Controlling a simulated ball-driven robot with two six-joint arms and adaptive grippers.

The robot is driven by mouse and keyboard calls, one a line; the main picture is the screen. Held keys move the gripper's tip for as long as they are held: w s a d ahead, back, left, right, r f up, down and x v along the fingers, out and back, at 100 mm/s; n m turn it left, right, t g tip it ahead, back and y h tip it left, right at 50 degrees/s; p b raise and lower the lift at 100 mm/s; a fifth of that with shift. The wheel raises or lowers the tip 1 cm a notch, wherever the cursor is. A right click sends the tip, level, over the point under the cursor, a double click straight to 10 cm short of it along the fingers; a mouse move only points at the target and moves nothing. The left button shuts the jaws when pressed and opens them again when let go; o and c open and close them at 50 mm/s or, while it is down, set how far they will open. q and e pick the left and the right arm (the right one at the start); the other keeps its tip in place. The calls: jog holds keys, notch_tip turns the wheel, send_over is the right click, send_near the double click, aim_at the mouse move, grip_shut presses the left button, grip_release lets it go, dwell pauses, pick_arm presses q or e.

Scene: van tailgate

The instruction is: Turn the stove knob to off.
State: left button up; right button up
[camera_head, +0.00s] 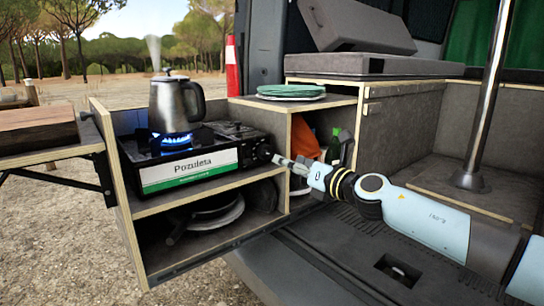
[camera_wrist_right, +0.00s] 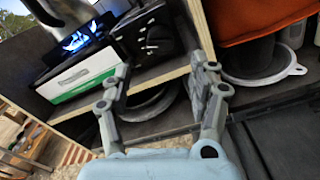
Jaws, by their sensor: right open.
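The camping stove (camera_head: 190,168) has a white and green front panel and sits on a shelf of the tailgate kitchen. A blue flame (camera_head: 172,144) burns under a steaming steel kettle (camera_head: 177,104). The dark round stove knob (camera_head: 264,152) is on the stove's right front; it also shows in the right wrist view (camera_wrist_right: 150,43). My right gripper (camera_head: 278,160) is close to the knob, on its right side in the head view. In the right wrist view its two fingers (camera_wrist_right: 164,76) stand apart with nothing between them, and the knob appears beyond them. Contact cannot be told. My left gripper is not in view.
Green plates (camera_head: 291,91) lie on the shelf top right of the stove. An orange bag (camera_head: 304,140) and a green bottle (camera_head: 333,147) stand in the compartment behind my right gripper. Pans (camera_head: 214,214) lie on the lower shelf. A wooden side table (camera_head: 38,130) is at left.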

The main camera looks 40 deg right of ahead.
aim_at(271, 155)
jog(key=w, duration=0.3)
jog(key=w+b, duration=0.1)
jog(key=w, duration=0.2)
jog(key=shift+w+a+f, duration=0.1)
jog(key=shift+w+a, duration=0.1)
jog(key=shift+w, duration=0.05)
jog(key=shift+w+a, duration=0.1)
jog(key=shift+w, duration=0.6)
jog(key=c, duration=1.1)
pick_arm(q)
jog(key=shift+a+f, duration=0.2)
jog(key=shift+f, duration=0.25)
pick_arm(e)
jog(key=shift+c, duration=0.2)
